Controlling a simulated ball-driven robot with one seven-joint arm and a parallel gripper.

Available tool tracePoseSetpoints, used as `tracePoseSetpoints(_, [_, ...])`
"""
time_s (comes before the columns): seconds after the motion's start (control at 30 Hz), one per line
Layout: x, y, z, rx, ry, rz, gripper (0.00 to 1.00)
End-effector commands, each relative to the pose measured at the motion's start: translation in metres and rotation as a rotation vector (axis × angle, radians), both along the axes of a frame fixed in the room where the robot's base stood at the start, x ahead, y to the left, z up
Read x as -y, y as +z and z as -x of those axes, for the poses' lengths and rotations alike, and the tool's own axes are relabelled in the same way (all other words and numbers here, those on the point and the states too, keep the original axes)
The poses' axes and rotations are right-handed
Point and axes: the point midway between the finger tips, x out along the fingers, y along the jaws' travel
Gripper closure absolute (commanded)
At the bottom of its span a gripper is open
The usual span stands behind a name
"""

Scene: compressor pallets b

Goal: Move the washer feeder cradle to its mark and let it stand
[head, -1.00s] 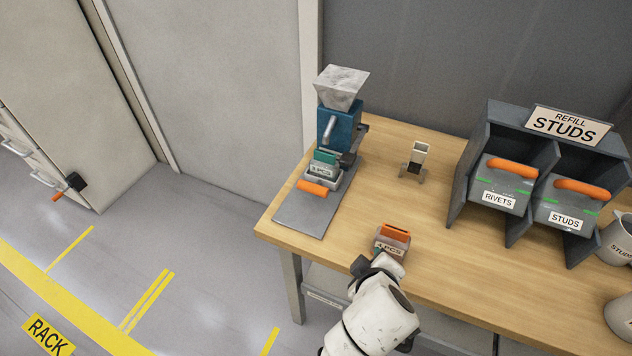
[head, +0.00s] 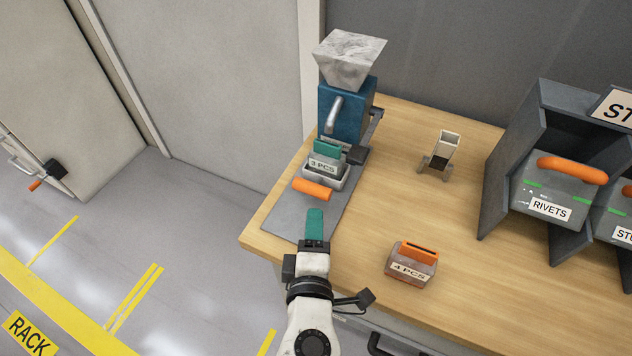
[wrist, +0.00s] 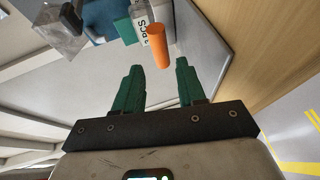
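The feeder (head: 342,108) has a blue body, a silver lever and a pale hopper, and stands on a grey plate (head: 290,217) at the table's left end. In front of it on the plate is a light grey cradle (head: 337,183) with an orange handle (head: 312,189), which I take for the washer feeder cradle. It holds a teal-topped block labelled 3 PCS (head: 324,162). My gripper (head: 315,212) is open and empty, short of the handle. In the wrist view the handle (wrist: 159,46) shows beyond the gap between my green fingers (wrist: 159,68). I cannot make out the mark.
An orange-topped block labelled 4 PCS (head: 412,264) stands right of my gripper. A small pale upright holder (head: 440,154) is farther back. A dark rack (head: 500,180) with labelled bins is at right. The table between them is clear.

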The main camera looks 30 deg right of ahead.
Motion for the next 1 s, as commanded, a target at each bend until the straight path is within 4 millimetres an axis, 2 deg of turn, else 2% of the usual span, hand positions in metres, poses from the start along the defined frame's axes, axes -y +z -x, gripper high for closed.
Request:
tracePoseSetpoints(0.17, [0.010,-0.001,-0.017,0.002,0.000,0.005,0.60])
tracePoseSetpoints(0.4, [0.032,-0.009,-0.054,0.002,-0.001,0.003,0.60])
tracePoseSetpoints(0.6, [0.047,-0.015,-0.078,0.001,-0.001,0.002,0.60])
tracePoseSetpoints(0.8, [0.053,-0.018,-0.088,0.000,0.000,0.001,0.60])
tracePoseSetpoints(1.0, [0.054,-0.019,-0.089,0.000,0.001,0.001,0.60])
